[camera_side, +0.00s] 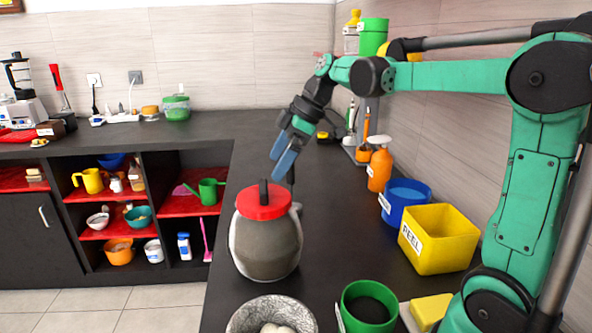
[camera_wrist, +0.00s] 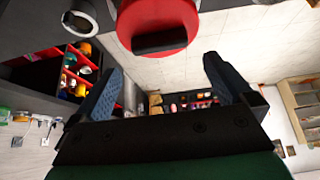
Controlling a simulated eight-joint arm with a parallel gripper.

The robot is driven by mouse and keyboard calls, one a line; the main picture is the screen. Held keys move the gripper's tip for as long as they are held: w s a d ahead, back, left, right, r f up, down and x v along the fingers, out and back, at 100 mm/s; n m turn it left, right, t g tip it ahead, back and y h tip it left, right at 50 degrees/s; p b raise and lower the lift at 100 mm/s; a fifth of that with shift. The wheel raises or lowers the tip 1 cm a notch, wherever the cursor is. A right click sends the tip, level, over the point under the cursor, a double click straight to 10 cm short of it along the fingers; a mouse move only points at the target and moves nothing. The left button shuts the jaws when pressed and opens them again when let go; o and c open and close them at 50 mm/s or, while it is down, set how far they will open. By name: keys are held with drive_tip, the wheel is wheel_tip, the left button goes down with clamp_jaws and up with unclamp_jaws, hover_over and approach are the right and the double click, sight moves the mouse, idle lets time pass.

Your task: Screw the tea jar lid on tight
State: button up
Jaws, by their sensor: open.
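The tea jar (camera_side: 266,246) is a grey-brown round pot standing upright on the dark counter. Its red lid (camera_side: 265,203) with a black bar handle (camera_side: 263,190) sits on top of the jar; how tightly it is seated cannot be told. My gripper (camera_side: 279,170) has blue fingers and is above the lid, slightly to its right, apart from it. In the wrist view my gripper (camera_wrist: 160,85) is open and empty, and the red lid (camera_wrist: 150,15) with its black handle (camera_wrist: 160,42) shows at the top, beyond the fingertips. The jar body is mostly hidden there.
A yellow bin (camera_side: 437,240), a blue container (camera_side: 404,203) and an orange bottle (camera_side: 379,166) stand right of the jar. A speckled bowl (camera_side: 245,322) and a green cup (camera_side: 368,307) are in front. The counter behind the jar is clear.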

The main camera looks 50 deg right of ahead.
sight(265, 186)
drive_tip(key=shift+x, duration=2.7)
drive_tip(key=c, duration=1.2)
drive_tip(key=shift+f, duration=0.1)
drive_tip(key=shift+c, duration=0.8)
drive_tip(key=m+t+h, duration=0.1)
drive_tip(key=m, duration=0.1)
drive_tip(key=shift+s+a+m, duration=0.1)
drive_tip(key=shift+m, duration=0.3)
drive_tip(key=m+h, duration=0.1)
drive_tip(key=m, duration=0.2)
drive_tip(key=shift+t+h, duration=0.3)
